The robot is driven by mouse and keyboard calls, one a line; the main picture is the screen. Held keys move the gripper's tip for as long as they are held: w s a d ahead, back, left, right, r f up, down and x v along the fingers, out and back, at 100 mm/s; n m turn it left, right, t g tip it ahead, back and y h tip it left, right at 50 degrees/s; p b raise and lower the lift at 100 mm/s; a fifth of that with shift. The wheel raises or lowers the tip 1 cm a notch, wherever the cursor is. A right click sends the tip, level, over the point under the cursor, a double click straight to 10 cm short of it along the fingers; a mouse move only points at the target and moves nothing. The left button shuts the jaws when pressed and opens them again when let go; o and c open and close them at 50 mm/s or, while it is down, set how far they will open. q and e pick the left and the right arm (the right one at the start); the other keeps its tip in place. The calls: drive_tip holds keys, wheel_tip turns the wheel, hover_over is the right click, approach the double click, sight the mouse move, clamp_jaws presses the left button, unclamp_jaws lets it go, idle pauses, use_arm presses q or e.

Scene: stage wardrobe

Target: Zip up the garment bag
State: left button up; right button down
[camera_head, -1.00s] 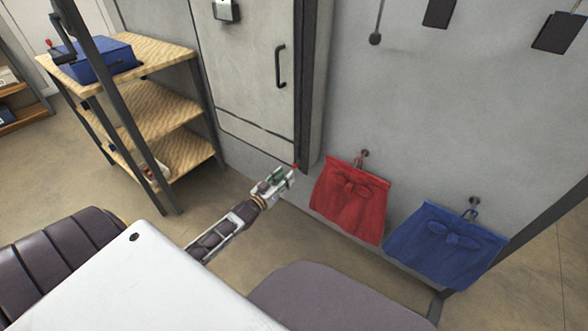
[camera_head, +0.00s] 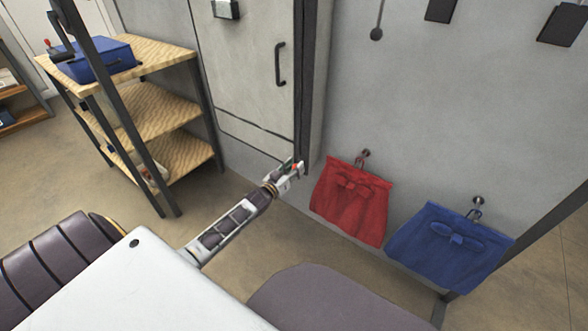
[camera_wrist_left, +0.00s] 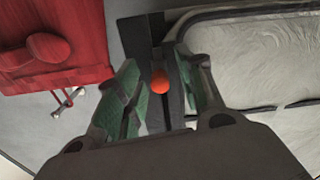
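A tall pale-grey panel (camera_head: 245,70) with a dark handle stands against the wall; it appears to be the garment bag. A dark vertical strip (camera_head: 305,90) runs down its right edge, like a zip track. A small red ball, seemingly the zip pull, is near the strip's bottom; the left wrist view shows the red ball (camera_wrist_left: 159,81) in front of the dark strip (camera_wrist_left: 172,95). My left gripper (camera_head: 294,168) is at the ball, its green-padded fingers apart on either side of it. Contact with the ball is not visible. My right gripper is out of view.
A red bow-tied cloth bag (camera_head: 350,200) and a blue one (camera_head: 447,245) hang on wall hooks to the right. A wooden shelf unit (camera_head: 155,120) with a blue case (camera_head: 98,60) stands left, behind a dark pole (camera_head: 115,110). A grey seat (camera_head: 335,300) is in front.

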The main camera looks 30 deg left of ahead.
use_arm(q)
drive_tip(key=shift+c, duration=0.3)
clamp_jaws()
drive_tip(key=shift+r, duration=0.2)
